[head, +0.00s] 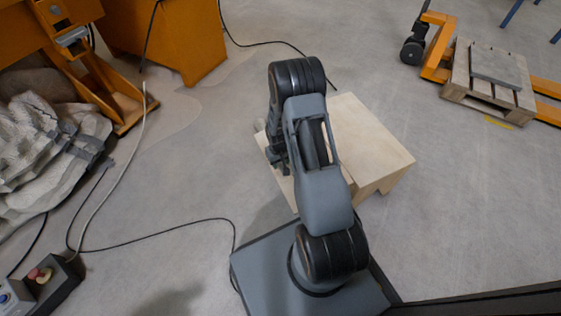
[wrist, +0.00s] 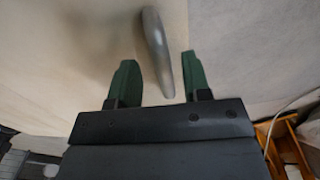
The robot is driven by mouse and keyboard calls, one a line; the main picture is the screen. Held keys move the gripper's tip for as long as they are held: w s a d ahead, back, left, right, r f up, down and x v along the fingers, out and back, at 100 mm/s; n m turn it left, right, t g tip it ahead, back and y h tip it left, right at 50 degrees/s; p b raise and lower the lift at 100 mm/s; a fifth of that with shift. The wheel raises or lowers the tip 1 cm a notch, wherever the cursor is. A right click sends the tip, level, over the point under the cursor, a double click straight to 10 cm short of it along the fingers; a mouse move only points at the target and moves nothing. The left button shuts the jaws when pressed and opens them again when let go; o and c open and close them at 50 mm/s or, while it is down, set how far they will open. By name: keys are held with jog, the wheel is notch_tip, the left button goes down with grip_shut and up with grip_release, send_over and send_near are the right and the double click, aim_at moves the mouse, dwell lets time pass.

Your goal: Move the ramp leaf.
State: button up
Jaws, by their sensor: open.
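A pale plywood ramp (head: 372,145) stands on the floor at the middle of the head view, partly behind my arm. A lower pale strip at its left, which looks like the ramp leaf (head: 286,186), is mostly hidden by my arm and gripper. In the wrist view a pale board (wrist: 60,60) fills the upper left. A rounded grey metal bar, like a handle (wrist: 156,48), rises between the green fingers of my gripper (wrist: 160,78). The fingers are apart, with gaps on both sides of the bar. In the head view my gripper (head: 276,156) is at the ramp's left side.
An orange machine (head: 185,40) and rumpled grey-white sacking (head: 45,140) are at the left. Cables (head: 150,238) cross the floor to a button box (head: 40,285). A pallet (head: 490,85) on an orange pallet truck (head: 436,62) stands at the upper right. Floor right of the ramp is clear.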

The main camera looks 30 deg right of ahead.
notch_tip(320, 180, up, 14)
jog(key=p, duration=0.5)
jog(key=shift+a+f, duration=0.15)
jog(key=shift+a, duration=0.15)
jog(key=s+a+r+t+p, duration=0.15)
jog(key=r+p, duration=0.65)
jog(key=r, duration=0.8)
jog(key=s+a+r+p, duration=0.3)
jog(key=r+p, duration=0.5)
jog(key=r, duration=0.7)
jog(key=s+a+r+p, duration=0.1)
jog(key=s+r+p, duration=0.3)
jog(key=r, duration=0.4)
jog(key=s+a+r+t+p, duration=0.1)
jog(key=s+a+r+p, duration=0.1)
jog(key=r+p, duration=0.4)
jog(key=s+a+r+t+p, duration=0.1)
jog(key=s+r+p, duration=0.4)
jog(key=r, duration=0.6)
jog(key=shift+s+a+r+n+y, duration=0.25)
jog(key=shift+s+a+n+y, duration=0.05)
jog(key=shift+a+y, duration=0.1)
